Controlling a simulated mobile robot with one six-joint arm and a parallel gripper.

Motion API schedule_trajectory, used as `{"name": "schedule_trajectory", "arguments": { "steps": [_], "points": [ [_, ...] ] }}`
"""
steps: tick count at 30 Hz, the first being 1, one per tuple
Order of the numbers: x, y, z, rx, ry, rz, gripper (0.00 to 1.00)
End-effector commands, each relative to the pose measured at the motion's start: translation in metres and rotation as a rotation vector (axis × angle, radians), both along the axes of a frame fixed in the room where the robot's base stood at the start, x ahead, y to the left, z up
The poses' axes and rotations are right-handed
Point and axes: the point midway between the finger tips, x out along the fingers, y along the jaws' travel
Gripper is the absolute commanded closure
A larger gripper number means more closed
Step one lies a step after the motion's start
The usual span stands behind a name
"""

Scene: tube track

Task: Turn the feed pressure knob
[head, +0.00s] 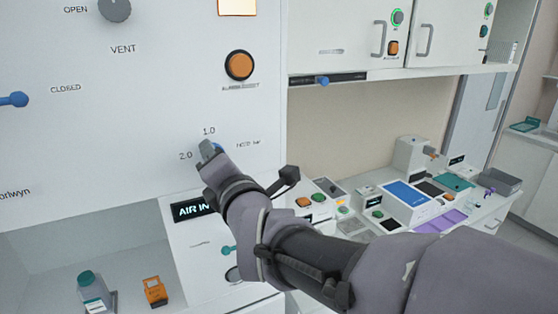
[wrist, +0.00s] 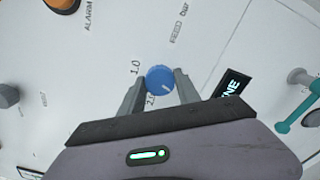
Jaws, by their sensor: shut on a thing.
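The feed pressure knob (wrist: 160,79) is a round blue knob with a pale pointer line, on the white panel. The marks 1.0 and 2.0 stand beside it, and a label reading "FEED bar" is close by. In the wrist view my gripper (wrist: 158,84) has one finger on each side of the knob and is shut on it. The pointer line slants toward the lower right in that view. In the head view my gripper (head: 208,150) is against the panel just below the 1.0 mark, and its fingers and wrist mostly hide the knob.
An orange alarm button (head: 239,66) is above the gripper. A grey vent knob (head: 115,9) and a blue lever (head: 14,99) are on the same panel. An AIR sign (head: 190,209) is below. A counter with several devices (head: 405,200) is at the right.

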Motion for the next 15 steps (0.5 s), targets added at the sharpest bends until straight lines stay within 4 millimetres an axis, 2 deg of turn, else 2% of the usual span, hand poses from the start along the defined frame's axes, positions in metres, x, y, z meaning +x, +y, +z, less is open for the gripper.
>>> {"name": "schedule_trajectory", "arguments": {
  "steps": [1, 15],
  "points": [
    [-0.0001, 0.0, -0.0054, 0.037, 0.019, 0.001, 1.0],
    [-0.0001, -0.0001, -0.004, 0.418, 0.253, 0.001, 1.0]
  ]
}}
